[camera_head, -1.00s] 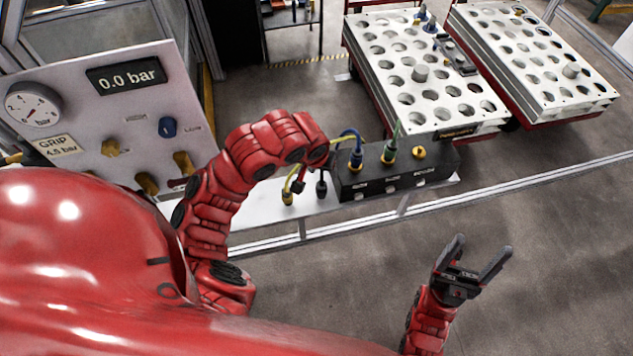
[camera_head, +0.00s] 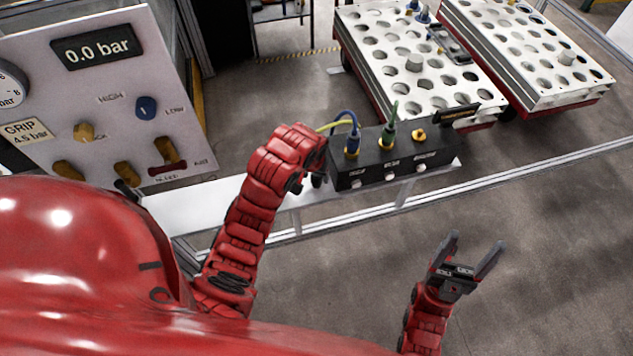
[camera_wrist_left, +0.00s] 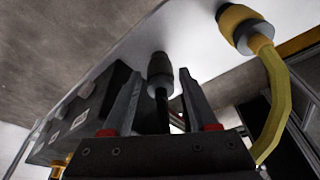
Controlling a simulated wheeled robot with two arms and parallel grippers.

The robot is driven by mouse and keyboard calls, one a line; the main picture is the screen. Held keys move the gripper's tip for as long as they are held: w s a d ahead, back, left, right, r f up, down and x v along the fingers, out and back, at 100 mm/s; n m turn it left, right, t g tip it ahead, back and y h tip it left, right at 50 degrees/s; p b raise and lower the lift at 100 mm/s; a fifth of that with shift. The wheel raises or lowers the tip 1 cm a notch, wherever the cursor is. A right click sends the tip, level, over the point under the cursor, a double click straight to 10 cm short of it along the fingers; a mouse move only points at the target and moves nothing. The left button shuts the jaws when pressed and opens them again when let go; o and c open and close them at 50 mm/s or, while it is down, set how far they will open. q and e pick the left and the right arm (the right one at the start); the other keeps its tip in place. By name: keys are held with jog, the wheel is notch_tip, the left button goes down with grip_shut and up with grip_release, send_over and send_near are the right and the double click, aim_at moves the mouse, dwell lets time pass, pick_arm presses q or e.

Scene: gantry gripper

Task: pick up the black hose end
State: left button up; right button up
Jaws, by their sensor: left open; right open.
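The black hose end (camera_wrist_left: 160,72) shows in the left wrist view, a dark connector with a black hose, against the white shelf (camera_wrist_left: 195,40). My left gripper (camera_wrist_left: 161,76) is open, with one finger on each side of the hose end. Gaps show between the fingers and the connector. In the head view my red left wrist covers most of this spot, and the fingers cannot be made out there. My right gripper (camera_head: 478,242) is open and empty over the floor at the lower right.
A yellow hose end (camera_wrist_left: 240,27) with a yellow hose is close by on the right in the wrist view. The black valve box (camera_head: 392,158) with blue and green hoses stands beside my left wrist. A gauge panel (camera_head: 105,110) is at the left. Hole-patterned blocks (camera_head: 415,75) stand behind.

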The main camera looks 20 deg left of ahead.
aim_at(317, 178)
pick_arm(q)
jog(key=shift+p+x, duration=0.6)
jog(key=shift+x, duration=0.65)
jog(key=shift+w+f, duration=0.25)
jog(key=shift+f, duration=0.15)
grip_shut()
